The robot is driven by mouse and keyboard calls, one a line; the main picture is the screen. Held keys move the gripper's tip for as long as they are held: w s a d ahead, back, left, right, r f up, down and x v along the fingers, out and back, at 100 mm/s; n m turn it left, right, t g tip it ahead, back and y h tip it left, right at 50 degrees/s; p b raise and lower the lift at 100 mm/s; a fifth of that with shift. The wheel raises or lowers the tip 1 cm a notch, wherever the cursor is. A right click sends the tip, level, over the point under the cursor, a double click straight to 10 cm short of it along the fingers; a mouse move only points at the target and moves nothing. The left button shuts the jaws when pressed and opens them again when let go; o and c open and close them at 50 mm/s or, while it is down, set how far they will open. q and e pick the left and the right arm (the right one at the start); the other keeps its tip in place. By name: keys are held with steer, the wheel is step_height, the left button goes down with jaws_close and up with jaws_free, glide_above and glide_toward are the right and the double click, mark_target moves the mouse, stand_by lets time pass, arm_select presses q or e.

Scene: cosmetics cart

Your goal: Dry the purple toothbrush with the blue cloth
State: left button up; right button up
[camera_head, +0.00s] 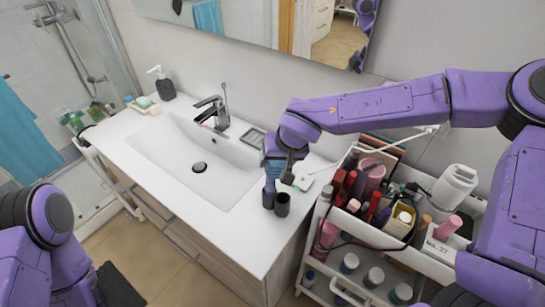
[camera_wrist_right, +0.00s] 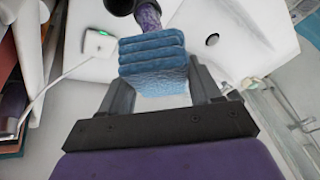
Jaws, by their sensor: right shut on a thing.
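My right gripper (camera_head: 284,170) is over the right end of the white counter, beside two dark cups (camera_head: 282,204). It is shut on the folded blue cloth (camera_wrist_right: 153,65), held between its two fingers in the right wrist view. A bit of the cloth also shows at the gripper in the head view. Just beyond the cloth in the wrist view is a speckled purple piece (camera_wrist_right: 150,20) by a dark round rim; I cannot tell whether it is the purple toothbrush. No toothbrush shows clearly in the head view. My left gripper (camera_head: 118,286) shows only partly at the bottom left, its fingers unclear.
The white sink basin (camera_head: 180,150) with its tap (camera_head: 212,112) fills the counter's middle. A white device (camera_head: 303,182) with a cable lies right of my right gripper. A cart (camera_head: 380,235) crowded with cosmetics stands at the right. A soap dispenser (camera_head: 163,84) stands at the far left.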

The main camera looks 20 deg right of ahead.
steer(key=shift+w+a, duration=0.75)
steer(key=shift+w, duration=0.2)
steer(key=shift+s+d, duration=0.75)
steer(key=shift+s, duration=0.2)
steer(key=shift+w+a, duration=0.75)
steer(key=shift+w, duration=0.15)
steer(key=shift+s+d+f, duration=0.15)
steer(key=shift+s+d, duration=0.6)
steer(key=shift+s, duration=0.2)
steer(key=shift+w+a, duration=0.3)
steer(key=shift+w, duration=0.1)
steer(key=shift+w+a, duration=0.45)
steer(key=shift+w, duration=0.05)
steer(key=shift+s+d+r, duration=0.2)
steer(key=shift+s+d, duration=0.15)
steer(key=shift+d, duration=0.05)
steer(key=shift+s+d+f, duration=0.1)
steer(key=shift+s+d, duration=0.25)
steer(key=shift+s, duration=0.15)
steer(key=shift+w+a, duration=0.75)
steer(key=shift+w, duration=0.1)
steer(key=shift+w+r, duration=0.1)
steer(key=shift+r, duration=3.4)
